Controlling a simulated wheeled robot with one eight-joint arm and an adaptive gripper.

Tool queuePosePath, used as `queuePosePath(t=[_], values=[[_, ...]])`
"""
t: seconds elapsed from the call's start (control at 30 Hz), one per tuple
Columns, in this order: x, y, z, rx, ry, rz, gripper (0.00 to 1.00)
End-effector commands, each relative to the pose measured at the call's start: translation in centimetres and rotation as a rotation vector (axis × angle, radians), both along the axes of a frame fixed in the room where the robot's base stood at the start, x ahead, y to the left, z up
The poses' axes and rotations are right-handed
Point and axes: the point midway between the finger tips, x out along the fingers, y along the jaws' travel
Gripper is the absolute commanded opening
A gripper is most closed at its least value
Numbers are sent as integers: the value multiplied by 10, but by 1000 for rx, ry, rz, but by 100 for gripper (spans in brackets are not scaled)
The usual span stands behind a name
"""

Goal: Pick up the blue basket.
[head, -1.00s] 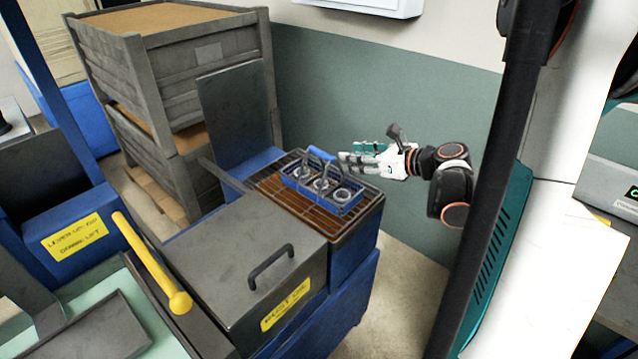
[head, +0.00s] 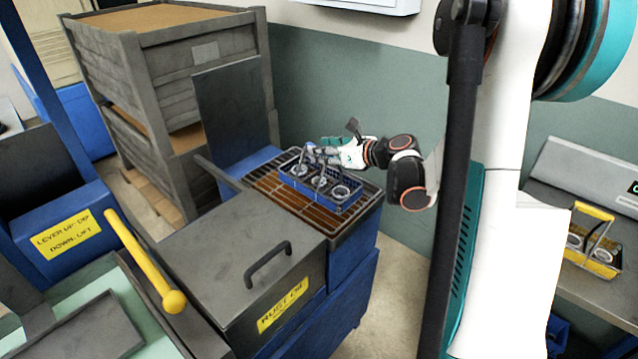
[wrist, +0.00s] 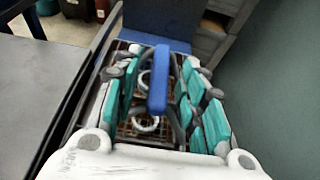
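The blue basket (head: 312,193) stands upright on the brown grated rack (head: 275,203) and holds several metal rings. My gripper (head: 318,152) is at the basket's handle, coming from the right in the head view, and partly hides the handle there. In the wrist view the blue handle (wrist: 158,85) rises between the two teal-padded sides of my gripper (wrist: 157,76). A gap shows on both sides of the handle, so the gripper is open around it and not closed on it. Rings show below the handle.
A grey lidded bin (head: 235,245) with a handle stands in front of the rack. A dark upright panel (head: 232,112) and stacked grey crates (head: 175,85) are behind and left. A yellow basket (head: 598,255) with rings sits on a grey bench at right.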

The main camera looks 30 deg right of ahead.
Motion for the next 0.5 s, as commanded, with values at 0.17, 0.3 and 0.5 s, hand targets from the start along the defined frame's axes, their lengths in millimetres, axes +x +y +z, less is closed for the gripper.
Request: queuePosePath(t=[0.17,0.3,0.5], values=[[19,7,-9,-1,1,1,38],[20,7,-8,-2,1,-1,38],[20,7,-8,-1,1,-1,11]])
